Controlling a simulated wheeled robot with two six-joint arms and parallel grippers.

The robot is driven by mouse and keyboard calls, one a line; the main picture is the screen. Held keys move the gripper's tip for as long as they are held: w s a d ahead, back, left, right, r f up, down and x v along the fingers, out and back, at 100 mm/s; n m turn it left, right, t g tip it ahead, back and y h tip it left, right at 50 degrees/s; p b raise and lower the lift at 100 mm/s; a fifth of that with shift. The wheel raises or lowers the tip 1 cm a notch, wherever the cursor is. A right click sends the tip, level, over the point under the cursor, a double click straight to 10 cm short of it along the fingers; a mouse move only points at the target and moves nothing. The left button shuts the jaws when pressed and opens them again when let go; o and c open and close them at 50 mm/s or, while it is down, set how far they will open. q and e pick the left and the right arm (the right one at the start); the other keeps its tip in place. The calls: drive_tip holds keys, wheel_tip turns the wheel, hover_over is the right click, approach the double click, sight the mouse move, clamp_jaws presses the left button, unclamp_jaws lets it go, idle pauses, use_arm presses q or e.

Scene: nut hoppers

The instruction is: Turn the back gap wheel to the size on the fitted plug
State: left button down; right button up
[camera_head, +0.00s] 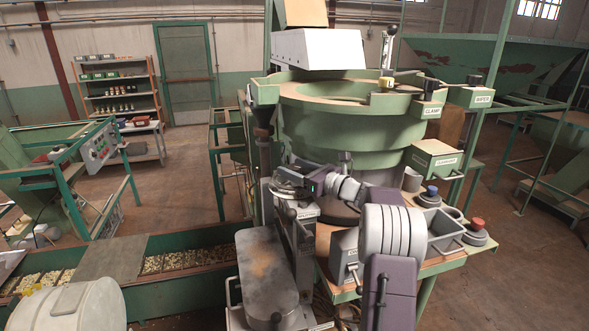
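My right arm comes up from the bottom right. Its purple and grey gripper (306,180) is at the middle of the view, beside a small grey round part (288,180) on top of a grey upright housing (303,225). This round part may be the back gap wheel, but no size marks on it are readable. The fingertips are small and partly overlap the housing, so I cannot tell whether they are apart or touch the part. I cannot make out the fitted plug or its size. My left gripper is not seen.
A large green round bowl machine (345,125) stands behind the gripper. Labelled CLAMP (432,111) and WIPER (482,98) blocks are at its right. Blue (431,193) and red (477,226) knobs are on the shelf at right. A grey worn cover (266,270) lies in front left.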

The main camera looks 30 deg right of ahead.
sight(300, 172)
drive_tip(key=s+b, duration=0.1)
drive_tip(key=s, duration=0.1)
drive_tip(key=d+b, duration=0.1)
drive_tip(key=shift+s+d+f+b, duration=0.1)
drive_tip(key=shift+s+f+b, duration=0.2)
drive_tip(key=shift+s+f, duration=0.1)
drive_tip(key=b+v, duration=0.2)
drive_tip(key=v, duration=0.4)
drive_tip(key=shift+r, duration=0.4)
